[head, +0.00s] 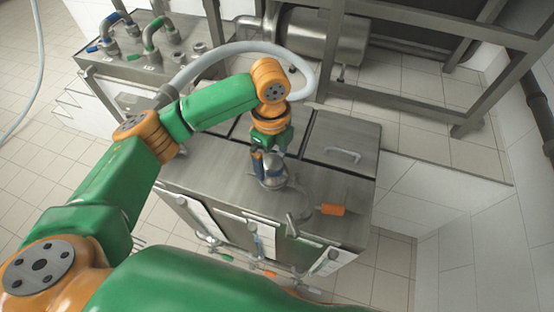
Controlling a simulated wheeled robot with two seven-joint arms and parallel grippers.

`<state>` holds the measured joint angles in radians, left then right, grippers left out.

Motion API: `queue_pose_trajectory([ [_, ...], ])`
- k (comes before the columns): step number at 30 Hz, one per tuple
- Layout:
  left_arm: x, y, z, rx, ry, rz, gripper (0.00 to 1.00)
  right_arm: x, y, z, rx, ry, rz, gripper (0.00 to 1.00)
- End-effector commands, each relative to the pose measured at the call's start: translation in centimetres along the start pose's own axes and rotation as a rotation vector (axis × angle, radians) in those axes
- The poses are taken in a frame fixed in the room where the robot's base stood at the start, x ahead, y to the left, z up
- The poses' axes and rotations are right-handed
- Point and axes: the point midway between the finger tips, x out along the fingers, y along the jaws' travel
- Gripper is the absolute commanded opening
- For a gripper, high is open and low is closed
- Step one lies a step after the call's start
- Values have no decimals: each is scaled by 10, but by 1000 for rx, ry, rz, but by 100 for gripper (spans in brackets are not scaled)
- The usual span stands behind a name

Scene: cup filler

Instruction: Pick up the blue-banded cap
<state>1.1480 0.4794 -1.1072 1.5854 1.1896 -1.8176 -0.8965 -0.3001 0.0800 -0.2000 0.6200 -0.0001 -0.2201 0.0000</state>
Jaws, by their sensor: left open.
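My left gripper (270,162) is open and points down over the steel top of the machine (215,180). A shiny rounded metal piece (271,182) stands on that top directly under the gripper. A small blue patch shows at the left side of the gripper; I cannot tell whether it is the band of the blue-banded cap or part of the gripper. The gripper hides much of this spot, and whether the fingers touch the piece is unclear. My right gripper is not in view.
An orange-handled part (332,209) lies right of the gripper. A closed lid with a handle (343,154) is behind it. A grey hose (225,50) arches behind my arm. Blue- and green-marked pipe bends stand on a steel cabinet (165,60) at the upper left.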

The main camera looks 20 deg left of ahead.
Motion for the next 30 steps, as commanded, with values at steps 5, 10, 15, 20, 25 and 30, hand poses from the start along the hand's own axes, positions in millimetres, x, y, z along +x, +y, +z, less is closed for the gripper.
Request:
queue_pose_trajectory([
  [5, 30, 0, -3, 0, 0, 2, 100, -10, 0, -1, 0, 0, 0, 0],
  [10, 36, 0, -3, 2, 0, -1, 100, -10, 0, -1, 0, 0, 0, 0],
  [15, 36, 0, -3, 2, 0, -1, 73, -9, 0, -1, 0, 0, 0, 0],
  [20, 36, 0, -3, 1, 0, -1, 30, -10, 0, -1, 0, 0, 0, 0],
  [25, 35, 0, -3, 1, 0, -2, 12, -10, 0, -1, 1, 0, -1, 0],
  [30, 33, -1, -3, 1, 0, -3, 12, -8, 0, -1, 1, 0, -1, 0],
])
